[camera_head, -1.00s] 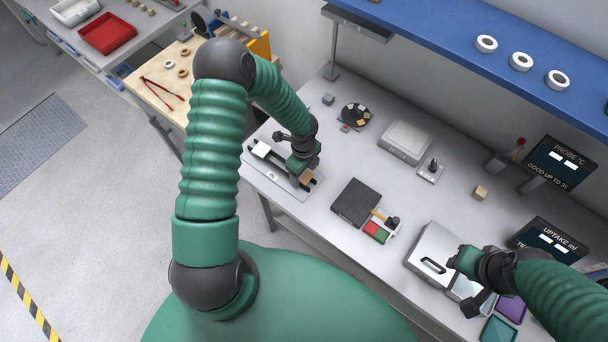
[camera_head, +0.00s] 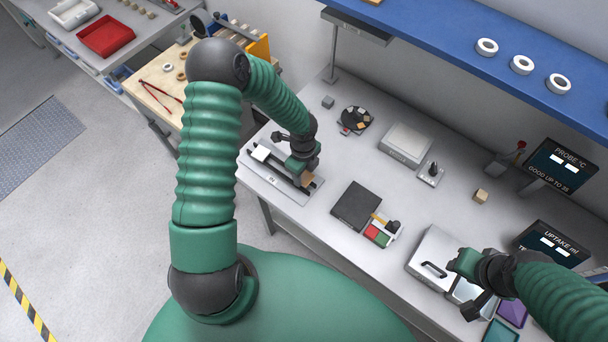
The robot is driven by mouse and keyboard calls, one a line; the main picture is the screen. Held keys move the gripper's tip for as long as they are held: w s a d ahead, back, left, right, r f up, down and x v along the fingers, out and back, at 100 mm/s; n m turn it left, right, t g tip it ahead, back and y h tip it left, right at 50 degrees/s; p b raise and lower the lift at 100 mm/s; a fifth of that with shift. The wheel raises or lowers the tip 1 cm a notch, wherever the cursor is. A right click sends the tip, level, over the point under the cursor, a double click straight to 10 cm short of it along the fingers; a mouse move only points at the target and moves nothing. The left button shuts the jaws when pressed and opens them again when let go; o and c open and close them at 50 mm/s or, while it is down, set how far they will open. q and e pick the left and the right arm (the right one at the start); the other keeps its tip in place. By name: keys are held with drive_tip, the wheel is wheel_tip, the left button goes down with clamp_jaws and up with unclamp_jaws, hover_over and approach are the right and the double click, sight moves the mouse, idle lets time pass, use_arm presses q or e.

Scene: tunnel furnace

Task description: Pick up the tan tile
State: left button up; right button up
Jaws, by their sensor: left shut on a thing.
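The tan tile (camera_head: 309,180) is at the right end of a dark two-rail fixture on a pale base plate (camera_head: 291,190). My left gripper (camera_head: 306,177) reaches down over that end and is shut on the tan tile; the fingers partly hide it. I cannot tell whether the tile is clear of the rails. A white tile (camera_head: 261,152) sits at the left end of the same fixture. My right gripper (camera_head: 467,283) is over the silver case at the lower right, away from the tile; its jaw gap is not clear.
A dark flat box (camera_head: 357,206) and a small tray with red and green parts (camera_head: 379,233) stand right of the fixture. Behind are a black round dish (camera_head: 355,120), a grey scale (camera_head: 406,144) and a tan cube (camera_head: 481,196). A blue shelf (camera_head: 450,40) overhangs the back.

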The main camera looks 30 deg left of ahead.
use_arm(q)
wheel_tip(320, 180, up, 2)
drive_tip(key=shift+s+a+r, duration=0.1)
drive_tip(key=shift+r, duration=0.05)
drive_tip(key=s+d+r, duration=0.1)
drive_tip(key=s+d, duration=0.2)
drive_tip(key=s, duration=1.2)
drive_tip(key=shift+s+r, duration=0.25)
drive_tip(key=shift+s, duration=0.05)
